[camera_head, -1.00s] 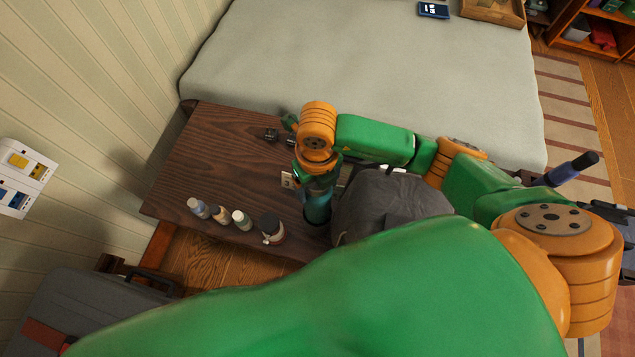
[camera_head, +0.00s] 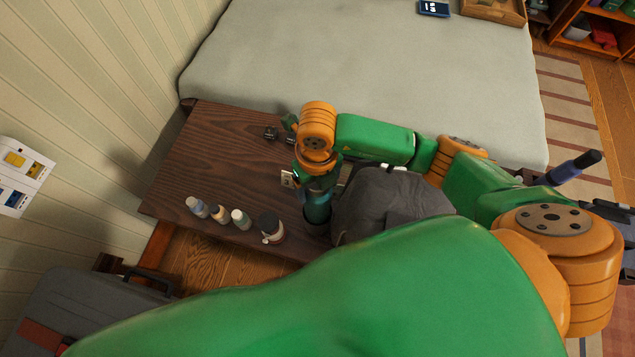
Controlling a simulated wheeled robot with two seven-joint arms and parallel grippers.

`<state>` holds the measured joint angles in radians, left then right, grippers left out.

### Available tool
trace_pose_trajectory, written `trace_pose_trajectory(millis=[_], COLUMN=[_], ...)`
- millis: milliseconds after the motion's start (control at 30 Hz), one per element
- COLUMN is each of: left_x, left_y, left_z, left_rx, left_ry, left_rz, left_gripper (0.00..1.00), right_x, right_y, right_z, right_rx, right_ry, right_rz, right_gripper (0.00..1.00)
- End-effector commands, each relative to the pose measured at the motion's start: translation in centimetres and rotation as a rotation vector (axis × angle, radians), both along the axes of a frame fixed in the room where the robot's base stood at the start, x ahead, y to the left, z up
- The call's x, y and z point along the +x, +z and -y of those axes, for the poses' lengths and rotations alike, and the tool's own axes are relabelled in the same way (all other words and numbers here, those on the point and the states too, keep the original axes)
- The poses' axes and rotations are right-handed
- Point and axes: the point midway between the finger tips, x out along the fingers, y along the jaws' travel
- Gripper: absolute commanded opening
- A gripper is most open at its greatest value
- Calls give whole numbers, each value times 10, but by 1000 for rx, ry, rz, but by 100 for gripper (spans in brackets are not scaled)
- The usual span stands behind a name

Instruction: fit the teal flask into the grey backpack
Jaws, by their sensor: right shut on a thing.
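The teal flask (camera_head: 317,209) is upright near the front edge of the dark wooden table, just left of the grey backpack (camera_head: 385,208). Its lower end meets a dark round rim; I cannot tell whether that is part of the backpack. My right gripper (camera_head: 318,184) points down and is shut on the flask's upper part. The wrist hides the flask's top. The backpack's lower front is hidden behind my large green arm link.
On the table (camera_head: 215,150), several small bottles (camera_head: 220,214) and a dark jar (camera_head: 270,228) stand left of the flask. Small dark items (camera_head: 271,133) lie at the back. A bed (camera_head: 370,75) is behind. A grey suitcase (camera_head: 85,310) is at lower left.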

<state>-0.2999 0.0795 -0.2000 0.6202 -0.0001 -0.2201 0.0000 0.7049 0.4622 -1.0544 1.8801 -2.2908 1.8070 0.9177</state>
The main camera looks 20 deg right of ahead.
Motion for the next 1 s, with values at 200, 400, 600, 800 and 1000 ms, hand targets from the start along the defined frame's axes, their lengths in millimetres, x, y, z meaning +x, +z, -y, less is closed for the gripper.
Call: trace_pose_trajectory(millis=[200, 400, 600, 800, 1000], left_x=[0, 0, 0, 0, 0], left_y=[-13, -22, -31, -29, -29], left_z=[0, 0, 0, 0, 0], left_rx=[0, 0, 0, 0, 0], left_ry=[0, 0, 0, 0, 0], left_rz=[0, 0, 0, 0, 0], left_gripper=[50, 50, 50, 50, 50], right_x=[0, 0, 0, 0, 0], right_y=[-14, -24, -33, -31, -31], right_z=[0, 0, 0, 0, 0], right_rx=[0, 0, 1, 0, 0], right_ry=[0, 0, 0, -1, -1], right_rz=[1, 1, 1, 0, -1], right_gripper=[0, 0, 0, 100, 100])
